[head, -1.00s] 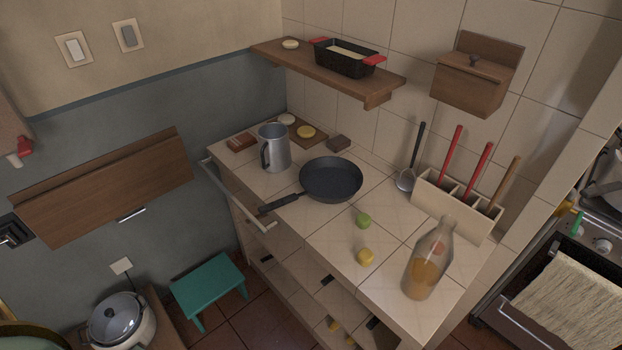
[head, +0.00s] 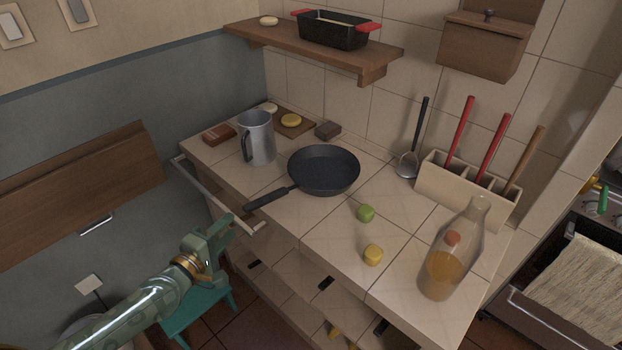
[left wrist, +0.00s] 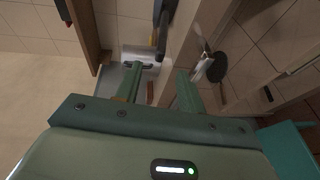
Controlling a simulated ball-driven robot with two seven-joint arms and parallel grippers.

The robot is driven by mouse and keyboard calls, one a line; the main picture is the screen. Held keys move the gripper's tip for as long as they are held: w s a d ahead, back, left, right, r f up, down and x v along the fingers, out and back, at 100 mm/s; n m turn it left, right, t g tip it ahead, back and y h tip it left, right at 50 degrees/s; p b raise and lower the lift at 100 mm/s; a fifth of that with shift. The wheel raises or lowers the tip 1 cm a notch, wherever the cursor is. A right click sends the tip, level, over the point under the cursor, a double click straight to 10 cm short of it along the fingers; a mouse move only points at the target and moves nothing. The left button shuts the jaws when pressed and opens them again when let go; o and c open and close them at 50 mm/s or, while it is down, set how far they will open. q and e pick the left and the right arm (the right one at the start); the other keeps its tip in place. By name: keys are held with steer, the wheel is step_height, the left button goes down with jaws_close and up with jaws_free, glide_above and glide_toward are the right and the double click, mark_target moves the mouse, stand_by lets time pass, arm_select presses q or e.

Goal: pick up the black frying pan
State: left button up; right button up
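The black frying pan (head: 323,170) lies flat on the tiled counter, its handle (head: 268,198) pointing toward the front-left edge. My left gripper (head: 222,232) is in front of the counter, left of and below the handle's end in the head view, apart from the pan. In the left wrist view, the two green fingers (left wrist: 160,88) stand apart with nothing held between them. Dark shapes beyond the fingers there are too unclear to name surely. My right gripper is in neither view.
A rail (head: 215,192) runs along the counter's front-left edge, close to my left gripper. A metal mug (head: 257,138) stands left of the pan. A teal stool (head: 190,312) is below.

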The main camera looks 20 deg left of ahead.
mark_target(245, 211)
arm_select(q)
steer(key=w, duration=0.3)
steer(key=w+f, duration=0.1)
steer(key=w, duration=0.2)
steer(key=w+d+b, duration=0.1)
steer(key=w, duration=0.2)
steer(key=shift+w+f, duration=0.2)
steer(key=shift+w, duration=0.2)
steer(key=shift+r, duration=0.1)
jaws_close()
